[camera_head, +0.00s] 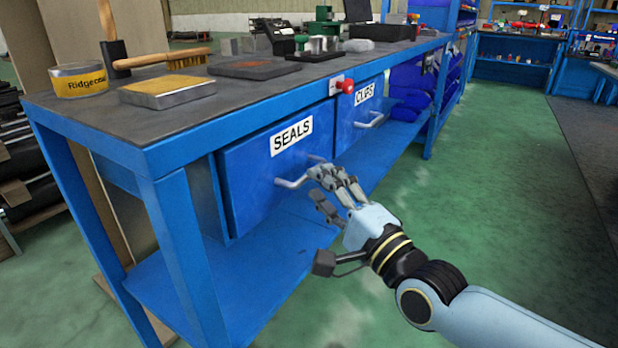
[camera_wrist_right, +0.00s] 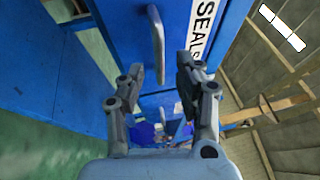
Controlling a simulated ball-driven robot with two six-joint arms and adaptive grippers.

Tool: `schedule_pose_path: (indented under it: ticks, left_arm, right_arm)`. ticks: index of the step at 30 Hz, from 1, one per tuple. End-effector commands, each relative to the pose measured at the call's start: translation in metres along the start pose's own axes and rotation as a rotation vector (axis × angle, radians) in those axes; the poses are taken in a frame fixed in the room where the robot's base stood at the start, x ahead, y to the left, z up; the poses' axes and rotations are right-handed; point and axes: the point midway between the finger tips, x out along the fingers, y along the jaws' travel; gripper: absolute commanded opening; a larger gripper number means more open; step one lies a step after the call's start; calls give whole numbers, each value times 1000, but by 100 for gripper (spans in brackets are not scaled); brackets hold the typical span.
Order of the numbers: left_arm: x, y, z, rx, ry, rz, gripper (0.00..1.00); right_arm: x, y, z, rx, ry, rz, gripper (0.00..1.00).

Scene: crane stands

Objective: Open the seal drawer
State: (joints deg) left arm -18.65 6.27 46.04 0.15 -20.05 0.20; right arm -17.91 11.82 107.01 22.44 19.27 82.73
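The blue seal drawer (camera_head: 262,182), labelled SEALS, hangs under the workbench top at its near end and looks shut. Its grey bar handle (camera_head: 292,182) sticks out at the front; the handle's right part is close behind my fingers. My right gripper (camera_head: 325,190) is at the handle, its fingers apart. In the right wrist view, the handle (camera_wrist_right: 157,45) shows ahead, between the directions of the two open fingertips (camera_wrist_right: 160,80), with nothing between the pads. I cannot tell whether a finger touches it. My left gripper is not in view.
A second drawer (camera_head: 352,122), labelled CLIPS, is beside it, with a red button (camera_head: 348,86) between them at the bench edge. Green floor (camera_head: 480,190) to the right is clear.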

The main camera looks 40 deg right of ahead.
Motion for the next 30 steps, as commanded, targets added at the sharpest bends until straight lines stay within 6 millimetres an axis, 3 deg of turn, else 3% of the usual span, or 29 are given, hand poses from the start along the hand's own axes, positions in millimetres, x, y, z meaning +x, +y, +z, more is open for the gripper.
schedule_pose_path:
  ticks: [3,7,18,26,30]
  left_arm:
    - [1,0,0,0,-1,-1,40]
    - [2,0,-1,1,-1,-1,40]
    - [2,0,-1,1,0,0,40]
    - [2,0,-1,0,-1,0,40]
    - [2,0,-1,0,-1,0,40]
  right_arm:
    - [21,0,0,0,0,-1,34]
    - [35,1,0,-1,0,1,34]
    - [41,1,0,-1,0,2,34]
    - [41,1,0,-1,0,2,0]
    - [41,1,0,-1,0,3,0]
